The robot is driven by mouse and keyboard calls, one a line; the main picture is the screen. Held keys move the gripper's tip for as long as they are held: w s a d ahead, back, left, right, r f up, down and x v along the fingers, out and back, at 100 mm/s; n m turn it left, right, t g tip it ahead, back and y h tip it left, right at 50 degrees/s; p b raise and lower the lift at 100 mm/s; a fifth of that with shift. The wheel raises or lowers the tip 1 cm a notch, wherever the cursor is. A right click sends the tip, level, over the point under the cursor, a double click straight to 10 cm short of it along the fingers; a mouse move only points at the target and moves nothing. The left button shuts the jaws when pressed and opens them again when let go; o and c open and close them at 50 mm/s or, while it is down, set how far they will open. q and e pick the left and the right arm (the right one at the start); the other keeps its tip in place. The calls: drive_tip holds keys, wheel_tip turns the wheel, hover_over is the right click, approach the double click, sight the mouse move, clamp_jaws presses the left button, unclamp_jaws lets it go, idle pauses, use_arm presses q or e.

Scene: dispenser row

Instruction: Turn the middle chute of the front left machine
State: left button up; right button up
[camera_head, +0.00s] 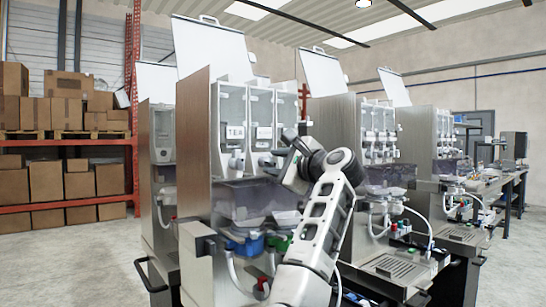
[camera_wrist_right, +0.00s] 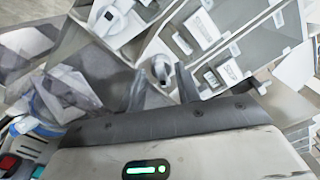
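The front left machine (camera_head: 196,140) is a tall steel dispenser with clear canisters and a raised white lid. Its left chute (camera_head: 237,160) shows below the TEA label in the head view. My right gripper (camera_head: 290,150) is raised at the machine's front and hides part of it. In the right wrist view, a white chute knob (camera_wrist_right: 161,68), seemingly the middle one, lies ahead of the gap between the dark fingers of my right gripper (camera_wrist_right: 163,82). The fingers are apart with nothing held; contact with the knob cannot be told. Another white chute (camera_wrist_right: 108,18) shows at upper left. My left gripper is out of view.
A clear bin (camera_head: 240,198) sits below the chutes, with blue and green parts beneath it. More dispenser machines (camera_head: 336,125) stand to the right and behind. A shelf with cardboard boxes (camera_head: 45,180) is at the left. Open floor (camera_head: 80,260) lies at lower left.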

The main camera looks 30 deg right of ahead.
drive_tip(key=shift+w, duration=0.75)
drive_tip(key=c, duration=0.6)
drive_tip(key=shift+c, duration=0.2)
